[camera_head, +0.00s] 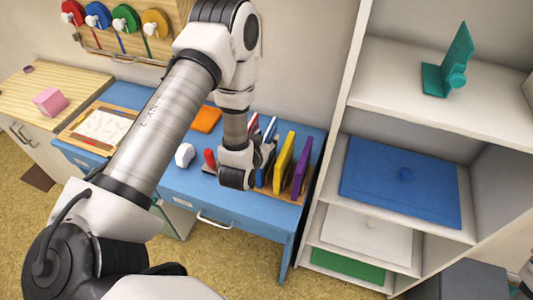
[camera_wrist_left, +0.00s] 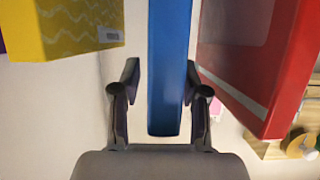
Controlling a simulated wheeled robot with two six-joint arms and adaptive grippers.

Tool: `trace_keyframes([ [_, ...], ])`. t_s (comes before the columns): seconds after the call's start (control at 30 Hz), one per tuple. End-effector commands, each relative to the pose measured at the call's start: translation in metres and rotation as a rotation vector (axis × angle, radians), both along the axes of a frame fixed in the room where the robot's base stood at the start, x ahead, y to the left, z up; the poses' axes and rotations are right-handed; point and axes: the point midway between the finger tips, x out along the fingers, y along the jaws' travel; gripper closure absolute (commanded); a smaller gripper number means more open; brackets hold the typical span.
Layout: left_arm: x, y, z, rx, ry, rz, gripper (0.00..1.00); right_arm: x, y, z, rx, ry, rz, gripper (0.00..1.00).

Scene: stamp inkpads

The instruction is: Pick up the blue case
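The blue case (camera_wrist_left: 168,60) stands upright in the row of cases on the blue desk, between a red case (camera_wrist_left: 255,55) and a yellow case (camera_wrist_left: 65,25). In the left wrist view my left gripper (camera_wrist_left: 161,85) is open, with one finger on each side of the blue case's near end. A gap shows at the left finger; the right finger is very close to the case, and I cannot tell if it touches. My right gripper is not in view.
A purple case (camera_head: 301,168) stands right of the yellow one on the blue desk (camera_head: 230,205). A white object (camera_head: 184,155), a red object (camera_head: 210,158) and an orange item (camera_head: 206,119) are left of my gripper. A white shelf unit (camera_head: 325,170) rises close on the right.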

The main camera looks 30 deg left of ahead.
Motion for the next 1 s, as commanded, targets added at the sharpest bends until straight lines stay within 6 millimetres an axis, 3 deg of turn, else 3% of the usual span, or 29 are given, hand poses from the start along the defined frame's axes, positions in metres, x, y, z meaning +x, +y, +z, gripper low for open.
trace_keyframes([
  [0.03, 0.0, 0.0, 0.0, 0.0, 0.0, 0.0, 0.8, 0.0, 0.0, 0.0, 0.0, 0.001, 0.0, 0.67],
  [0.1, 0.0, 0.0, 0.0, 0.0, -0.001, 0.0, 1.0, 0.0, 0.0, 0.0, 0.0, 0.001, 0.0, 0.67],
  [0.57, 0.0, 0.0, 0.005, 0.0, -0.001, 0.0, 1.0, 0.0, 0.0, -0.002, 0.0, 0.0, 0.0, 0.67],
  [1.0, 0.0, 0.0, 0.075, -0.002, -0.006, 0.001, 1.0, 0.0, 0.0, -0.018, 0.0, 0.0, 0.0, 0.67],
])
